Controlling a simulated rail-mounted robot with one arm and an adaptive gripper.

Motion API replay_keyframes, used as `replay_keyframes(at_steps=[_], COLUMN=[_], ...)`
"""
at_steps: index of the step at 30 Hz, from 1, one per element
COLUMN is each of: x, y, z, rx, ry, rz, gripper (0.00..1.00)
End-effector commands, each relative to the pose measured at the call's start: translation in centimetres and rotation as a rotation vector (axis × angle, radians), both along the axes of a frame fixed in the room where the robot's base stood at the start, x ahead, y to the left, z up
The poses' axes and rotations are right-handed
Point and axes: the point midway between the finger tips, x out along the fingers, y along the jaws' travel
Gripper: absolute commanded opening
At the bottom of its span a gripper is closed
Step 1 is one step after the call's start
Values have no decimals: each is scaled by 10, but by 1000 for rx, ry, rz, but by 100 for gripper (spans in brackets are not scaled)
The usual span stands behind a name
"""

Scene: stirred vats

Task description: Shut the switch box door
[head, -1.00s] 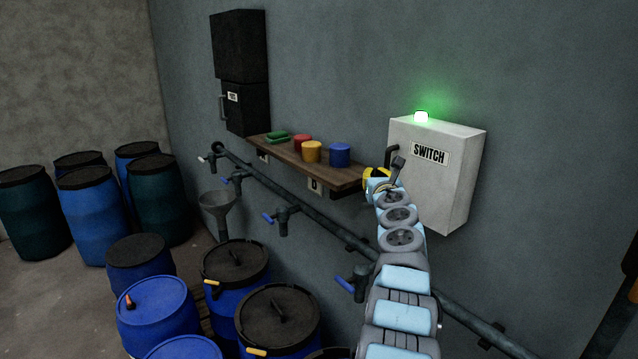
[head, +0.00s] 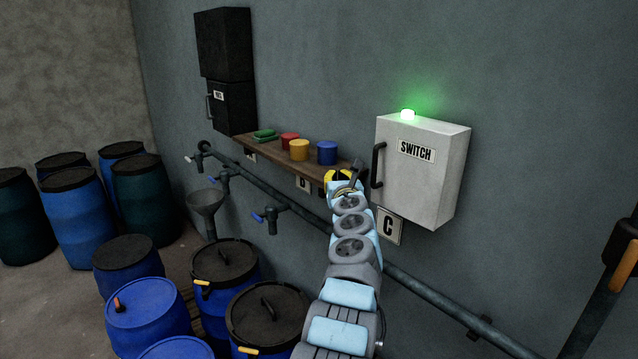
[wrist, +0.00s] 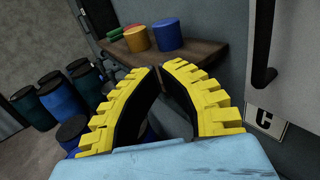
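The grey switch box (head: 428,180) hangs on the wall at the right of the head view, with a green lamp (head: 408,114) lit on top. Its door (head: 402,184), labelled SWITCH, looks closed against the box; no gap shows. The dark door handle (head: 378,165) is at the door's left edge. It also shows at the upper right of the wrist view (wrist: 262,45). My gripper (head: 345,172) is left of the handle and apart from it. In the wrist view its two yellow fingers (wrist: 160,70) curve inward, with a gap between them and nothing held.
A wooden shelf (head: 238,141) with red, yellow and blue pots is on the wall to the left. A pipe (head: 430,288) with taps runs below it. Several barrels (head: 225,265) stand at lower left. A C sign (head: 388,226) is under the box.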

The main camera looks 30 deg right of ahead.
Motion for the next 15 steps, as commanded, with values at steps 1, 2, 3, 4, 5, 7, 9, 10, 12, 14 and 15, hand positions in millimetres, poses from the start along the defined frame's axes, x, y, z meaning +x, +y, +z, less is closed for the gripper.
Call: replay_keyframes(at_steps=[1,2,3,4,5,7,9,10,12,14,15], x=[1,1,2,3,3,3,4,4,4,5,5], y=[5,7,11,14,16,22,28,30,36,41,44], z=[-1,-1,0,0,0,0,0,0,0,0,0], rx=[0,0,0,0,0,0,0,0,0,0,0], ry=[0,0,-1,-1,-1,-1,-1,-1,-1,-1,-1], rz=[2,1,2,3,3,1,3,2,1,2,2], gripper=[0,0,0,0,0,0,0,0,0,0,0])
